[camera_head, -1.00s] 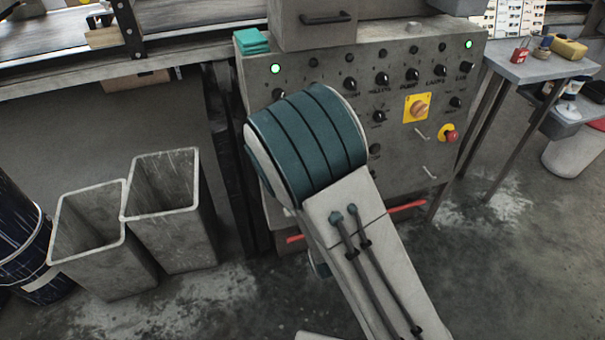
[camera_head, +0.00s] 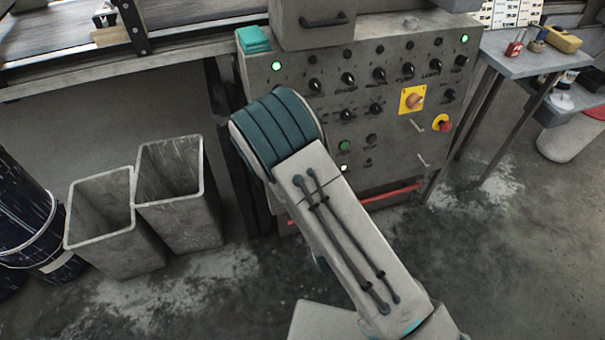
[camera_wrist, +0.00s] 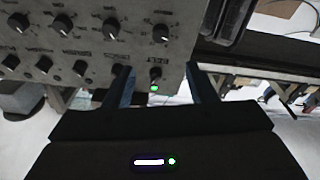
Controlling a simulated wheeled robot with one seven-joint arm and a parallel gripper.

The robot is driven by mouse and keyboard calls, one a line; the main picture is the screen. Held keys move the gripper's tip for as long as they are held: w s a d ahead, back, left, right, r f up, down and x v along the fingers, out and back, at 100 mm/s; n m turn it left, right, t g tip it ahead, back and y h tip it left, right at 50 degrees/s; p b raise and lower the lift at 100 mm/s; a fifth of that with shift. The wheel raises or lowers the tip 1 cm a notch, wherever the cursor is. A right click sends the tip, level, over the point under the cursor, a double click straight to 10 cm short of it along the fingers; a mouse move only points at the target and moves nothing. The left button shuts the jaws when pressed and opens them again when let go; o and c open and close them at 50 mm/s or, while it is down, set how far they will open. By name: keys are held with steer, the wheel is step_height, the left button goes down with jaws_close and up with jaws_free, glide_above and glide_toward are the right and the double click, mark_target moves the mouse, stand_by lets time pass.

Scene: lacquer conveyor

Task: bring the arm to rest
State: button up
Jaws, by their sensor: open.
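My gripper (camera_wrist: 160,86) shows in the wrist view with its two dark fingers apart and nothing between them. Beyond the fingers is the lower edge of the grey control panel (camera_wrist: 95,35), with a black knob and a green light seen between the fingertips. In the head view my arm reaches up from the bottom right, bent at a teal-banded joint in front of the left part of the control panel (camera_head: 385,140). The gripper itself is hidden in the head view.
Two grey bins (camera_head: 112,258) stand at the left beside a dark drum (camera_head: 35,225). A conveyor (camera_head: 60,65) runs along the upper left. A metal side table (camera_head: 520,62) with small items stands at the right. The floor (camera_head: 500,260) at lower right is clear.

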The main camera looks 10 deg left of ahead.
steer(key=shift+r, duration=0.1)
steer(key=w+d+r+m+g+h+p, duration=0.35)
steer(key=d+r+p, duration=0.2)
steer(key=r, duration=0.25)
steer(key=w+d+r+m+g+h+p, duration=0.25)
steer(key=d+r+h+p, duration=0.2)
steer(key=d+r, duration=0.3)
steer(key=s+d+r+m+g+h+p, duration=0.1)
steer(key=s+d+r+g+p, duration=0.2)
steer(key=s+r, duration=0.7)
steer(key=s+d+r+m+g+p, duration=0.1)
steer(key=s+d+r+g+p, duration=0.3)
steer(key=s+d+r+p, duration=0.3)
steer(key=s+d+r, duration=0.3)
steer(key=d, duration=0.1)
steer(key=shift+s+d+m+g+h, duration=0.3)
steer(key=shift+s+h, duration=0.1)
steer(key=shift+r, duration=0.1)
